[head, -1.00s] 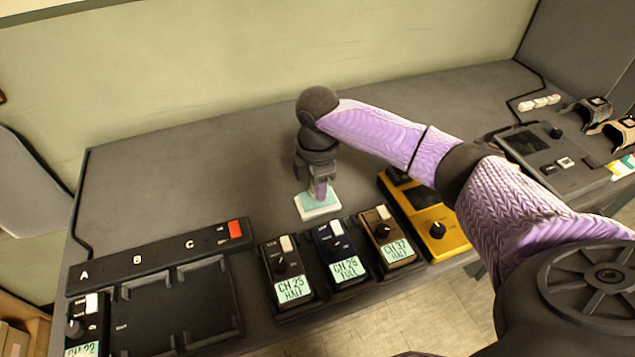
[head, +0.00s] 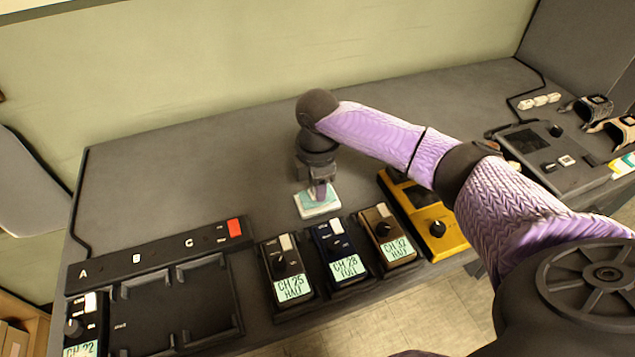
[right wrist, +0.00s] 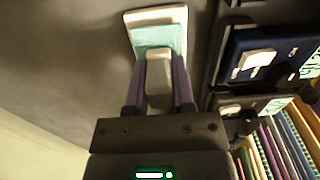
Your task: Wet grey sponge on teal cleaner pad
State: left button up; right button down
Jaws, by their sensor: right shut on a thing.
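The teal cleaner pad (head: 312,201) lies in a white tray on the dark desk, left of centre. It also shows at the top of the right wrist view (right wrist: 160,36). My right gripper (head: 319,192) points down over the pad. In the right wrist view its purple fingers are shut on the grey sponge (right wrist: 158,72), whose end overlaps the pad. Whether the sponge touches the pad I cannot tell. In the head view the fingers largely hide the sponge. My left gripper is not in view.
Three small channel boxes (head: 338,252) stand just in front of the pad. A yellow box (head: 432,220) is to their right, and a black rack (head: 170,300) with slots A, B and C is at left. The desk (head: 190,160) behind and left of the pad is clear.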

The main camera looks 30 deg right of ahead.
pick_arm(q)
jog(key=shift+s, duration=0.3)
pick_arm(e)
jog(key=shift+f, duration=0.15)
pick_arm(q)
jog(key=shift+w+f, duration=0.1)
pick_arm(e)
jog(key=shift+f, duration=0.25)
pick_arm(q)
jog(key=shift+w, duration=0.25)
pick_arm(e)
jog(key=shift+r, duration=0.2)
notch_tip(320, 180, up, 7)
jog(key=p, duration=0.7)
jog(key=shift+p, duration=0.3)
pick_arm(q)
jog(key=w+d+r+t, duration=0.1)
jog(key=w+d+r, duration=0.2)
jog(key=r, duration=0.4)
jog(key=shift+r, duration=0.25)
pick_arm(e)
jog(key=shift+f, duration=0.15)
